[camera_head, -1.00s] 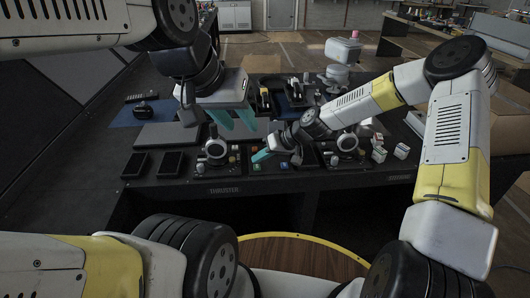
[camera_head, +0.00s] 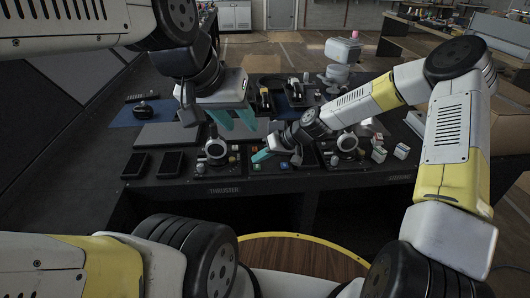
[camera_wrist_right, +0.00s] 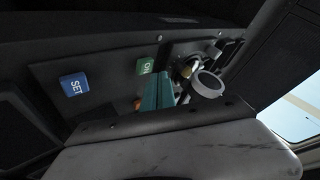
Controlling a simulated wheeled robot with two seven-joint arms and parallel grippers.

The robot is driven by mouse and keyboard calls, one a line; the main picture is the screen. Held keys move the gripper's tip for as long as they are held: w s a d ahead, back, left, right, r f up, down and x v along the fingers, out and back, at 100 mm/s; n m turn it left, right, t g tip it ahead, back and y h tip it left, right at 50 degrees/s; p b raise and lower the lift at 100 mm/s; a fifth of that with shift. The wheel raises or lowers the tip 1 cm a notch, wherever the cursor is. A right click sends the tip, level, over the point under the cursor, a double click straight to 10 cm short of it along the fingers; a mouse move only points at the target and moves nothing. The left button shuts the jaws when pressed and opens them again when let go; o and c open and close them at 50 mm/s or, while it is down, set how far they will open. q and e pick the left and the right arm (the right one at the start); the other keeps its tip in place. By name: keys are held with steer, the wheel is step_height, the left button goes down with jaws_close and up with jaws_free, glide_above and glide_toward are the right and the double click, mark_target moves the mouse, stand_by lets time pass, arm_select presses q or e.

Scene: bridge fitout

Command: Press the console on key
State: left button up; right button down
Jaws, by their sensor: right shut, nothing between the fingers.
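The green ON key (camera_wrist_right: 146,66) sits on the dark console panel (camera_wrist_right: 110,68) in the right wrist view. My right gripper (camera_wrist_right: 158,92) is shut and empty, its teal fingertips close beside the ON key. The key's face is uncovered; I cannot tell whether the fingers touch its edge. In the head view my right gripper (camera_head: 262,156) is low over the middle of the console. My left gripper (camera_head: 234,118) is open and empty, its fingers pointing down above the back of the console.
A blue SET key (camera_wrist_right: 74,86) lies left of the ON key in the right wrist view. A ringed control (camera_wrist_right: 208,84) is to the right. In the head view, round thruster (camera_head: 216,150) and steering (camera_head: 347,143) controls flank the middle panel. Pale blocks (camera_head: 401,151) stand at right.

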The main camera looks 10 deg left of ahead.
mark_target(260, 167)
steer(key=shift+f, duration=0.1)
stand_by(0.6)
steer(key=shift+f, duration=0.3)
steer(key=shift+f, duration=0.5)
stand_by(0.6)
steer(key=shift+r, duration=0.9)
steer(key=shift+r, duration=2.55)
steer(key=shift+d, duration=0.1)
